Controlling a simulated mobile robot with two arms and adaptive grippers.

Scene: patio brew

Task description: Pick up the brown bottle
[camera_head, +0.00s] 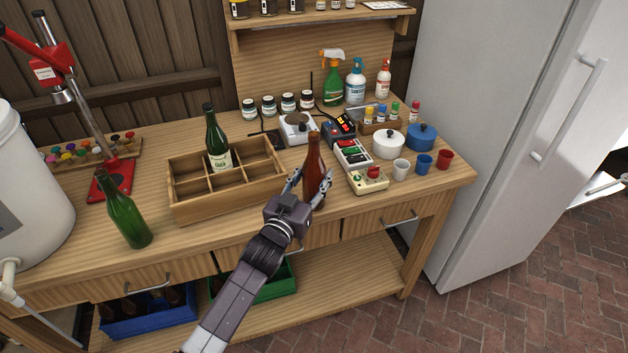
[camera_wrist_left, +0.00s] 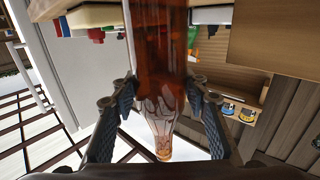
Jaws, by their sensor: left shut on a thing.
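The brown bottle (camera_head: 314,165) is upright near the front edge of the wooden workbench (camera_head: 350,214), right of the wooden crate. My left gripper (camera_head: 308,189) reaches it from the front and is shut on its body. In the left wrist view, which is upside down, the brown bottle (camera_wrist_left: 158,50) runs between the two fingers of my left gripper (camera_wrist_left: 158,100), its neck towards the bottom. I cannot tell whether its base touches the bench. My right gripper is in neither view.
A divided wooden crate (camera_head: 205,205) holds a green bottle (camera_head: 216,140). Another green bottle (camera_head: 124,212) stands front left, near a red capper (camera_head: 107,183). Right of the brown bottle are small devices (camera_head: 368,180), cups (camera_head: 424,164) and pots (camera_head: 388,144). A white fridge (camera_head: 490,130) stands at right.

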